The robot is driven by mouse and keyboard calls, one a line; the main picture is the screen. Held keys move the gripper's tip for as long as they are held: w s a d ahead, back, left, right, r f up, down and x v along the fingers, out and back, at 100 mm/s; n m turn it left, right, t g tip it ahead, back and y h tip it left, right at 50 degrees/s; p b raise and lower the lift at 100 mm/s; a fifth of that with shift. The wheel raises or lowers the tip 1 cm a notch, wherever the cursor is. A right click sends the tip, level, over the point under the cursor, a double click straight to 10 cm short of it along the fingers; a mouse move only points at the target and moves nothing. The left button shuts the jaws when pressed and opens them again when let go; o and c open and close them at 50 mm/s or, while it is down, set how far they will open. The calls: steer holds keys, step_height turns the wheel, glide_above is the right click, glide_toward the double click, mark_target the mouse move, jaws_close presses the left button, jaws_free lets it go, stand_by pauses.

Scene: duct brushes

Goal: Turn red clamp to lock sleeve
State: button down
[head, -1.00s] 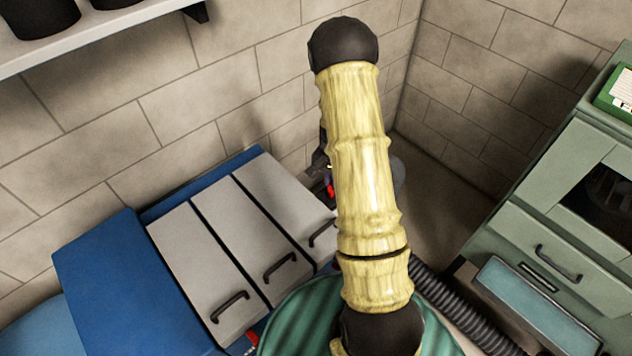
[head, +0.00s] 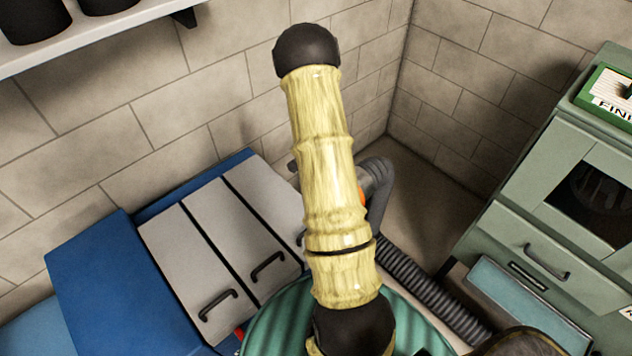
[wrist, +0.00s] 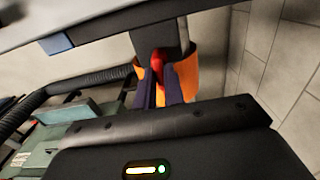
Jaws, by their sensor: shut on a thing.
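In the wrist view my gripper (wrist: 160,96) has two dark blue fingers, closed on the red clamp (wrist: 157,60). The clamp shows as a small red piece between and just beyond the fingertips. An orange sleeve (wrist: 187,76) stands right behind it, partly covered by the fingers and a dark bar above. In the head view only a sliver of the orange sleeve (head: 362,197) shows beside my arm. My gripper and the red clamp are hidden behind the arm there, and I cannot tell the clamp's angle.
A grey bent duct (head: 378,187) and a ribbed hose (head: 430,285) lie right of my arm. A blue cabinet with pale handled panels (head: 190,255) stands left. A green cabinet (head: 525,215) stands right. Brick walls close the corner behind.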

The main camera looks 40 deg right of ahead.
steer(key=shift+a, duration=0.1)
steer(key=c, duration=1.5)
jaws_free()
steer(key=shift+r, duration=0.1)
step_height(320, 180, up, 17)
steer(key=shift+r, duration=0.1)
